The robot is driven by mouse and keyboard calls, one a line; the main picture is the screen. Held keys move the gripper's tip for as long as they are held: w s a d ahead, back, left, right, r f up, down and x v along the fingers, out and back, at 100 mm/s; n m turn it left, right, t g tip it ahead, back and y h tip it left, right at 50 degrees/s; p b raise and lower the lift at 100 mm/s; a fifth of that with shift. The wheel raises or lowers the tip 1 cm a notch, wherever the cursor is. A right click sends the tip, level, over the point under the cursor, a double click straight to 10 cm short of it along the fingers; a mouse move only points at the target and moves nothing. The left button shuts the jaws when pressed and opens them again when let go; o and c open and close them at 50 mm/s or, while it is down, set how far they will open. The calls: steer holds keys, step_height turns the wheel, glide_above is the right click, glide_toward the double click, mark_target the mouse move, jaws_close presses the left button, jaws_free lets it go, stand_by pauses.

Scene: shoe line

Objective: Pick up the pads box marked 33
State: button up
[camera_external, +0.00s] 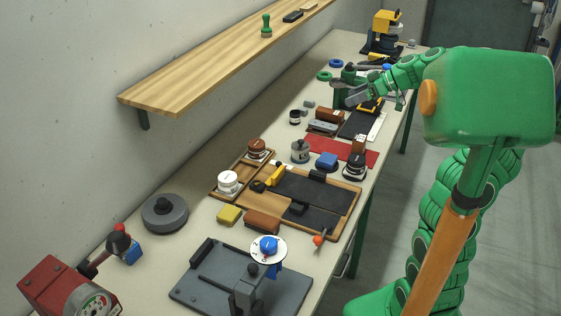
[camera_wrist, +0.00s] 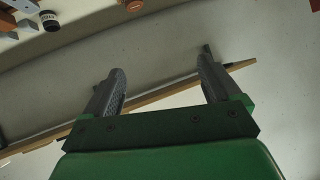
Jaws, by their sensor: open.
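I cannot make out the number 33 on anything, so I cannot tell which item is the pads box. My gripper (camera_external: 352,92) is above the far half of the bench, beyond the red mat. In the wrist view its two grey fingers (camera_wrist: 160,82) are wide apart with nothing between them. A dark jar with a white label (camera_wrist: 48,20) shows at the top left of that view.
A wooden shelf (camera_external: 190,85) juts from the wall at left. The bench (camera_external: 190,265) holds wooden trays, a red mat (camera_external: 343,150), a grey disc (camera_external: 164,213), a dark fixture plate (camera_external: 205,285) and a red machine (camera_external: 60,292). The floor at right is clear.

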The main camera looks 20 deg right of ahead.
mark_target(365, 140)
steer(key=w+d+f+t+h, duration=0.1)
steer(key=w+d+f+t, duration=0.2)
steer(key=d, duration=0.4)
steer(key=w+d+f+t, duration=0.1)
steer(key=w+d+f, duration=0.25)
steer(key=d, duration=0.45)
steer(key=shift+m, duration=0.3)
steer(key=f, duration=1.8)
steer(key=shift+w+a+f, duration=0.1)
steer(key=shift+w+f, duration=0.15)
steer(key=shift+w, duration=0.15)
steer(key=shift+w+a+f, duration=0.2)
steer(key=shift+a+f, duration=0.05)
steer(key=shift+f, duration=0.1)
steer(key=shift+f+x, duration=0.2)
steer(key=shift+x, duration=3.4)
steer(key=shift+d, duration=0.15)
steer(key=c, duration=1.1)
